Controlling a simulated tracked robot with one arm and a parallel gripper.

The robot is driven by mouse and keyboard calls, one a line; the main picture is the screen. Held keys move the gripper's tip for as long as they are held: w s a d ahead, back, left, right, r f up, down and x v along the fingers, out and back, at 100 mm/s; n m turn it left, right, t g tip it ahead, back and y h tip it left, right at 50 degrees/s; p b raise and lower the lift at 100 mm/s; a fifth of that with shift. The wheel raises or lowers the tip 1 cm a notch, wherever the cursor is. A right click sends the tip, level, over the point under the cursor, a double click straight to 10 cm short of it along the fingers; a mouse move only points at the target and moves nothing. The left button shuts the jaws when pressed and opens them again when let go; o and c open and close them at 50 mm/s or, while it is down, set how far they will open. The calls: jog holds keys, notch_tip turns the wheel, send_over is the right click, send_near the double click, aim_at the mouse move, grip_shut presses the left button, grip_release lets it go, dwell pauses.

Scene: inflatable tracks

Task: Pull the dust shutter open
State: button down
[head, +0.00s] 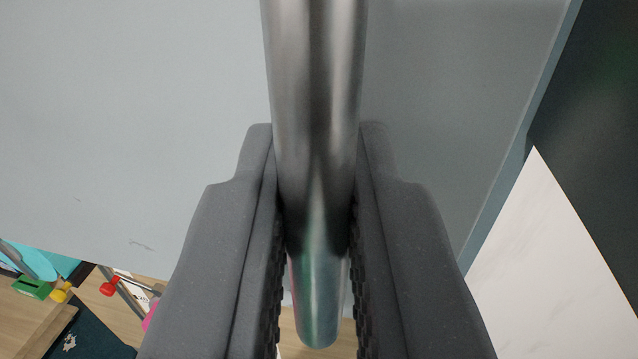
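A shiny metal bar handle (318,60) runs down the middle of the head view, in front of a pale grey-blue flat panel (130,110), which looks like the dust shutter. My gripper (318,190) has its two dark grey fingers on either side of the bar, pressed against it near the fingertips. The bar's lower rounded end sticks out between the fingers. How the bar joins the panel is out of view.
A white marbled surface (550,270) and a dark area (595,120) lie right of the panel edge. At lower left are a wooden surface (25,312), a green item (32,288), a red item (108,289) and a teal item (62,265).

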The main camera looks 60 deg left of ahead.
aim_at(122, 126)
jog(key=shift+s+a+f, duration=0.15)
jog(key=shift+s+a, duration=0.05)
jog(key=shift+a, duration=0.1)
jog(key=shift+s, duration=0.1)
jog(key=shift+s+a+b, duration=0.7)
jog(key=shift+s+a, duration=0.4)
jog(key=shift+a, duration=0.05)
dwell(0.6)
jog(key=shift+s+a+b, duration=0.45)
jog(key=shift+s+a, duration=0.7)
jog(key=shift+a, duration=0.05)
jog(key=s+a+b, duration=0.1)
jog(key=s+a, duration=0.7)
jog(key=shift+s+a, duration=0.1)
jog(key=c, duration=1.8)
grip_release()
jog(key=shift+c, duration=0.2)
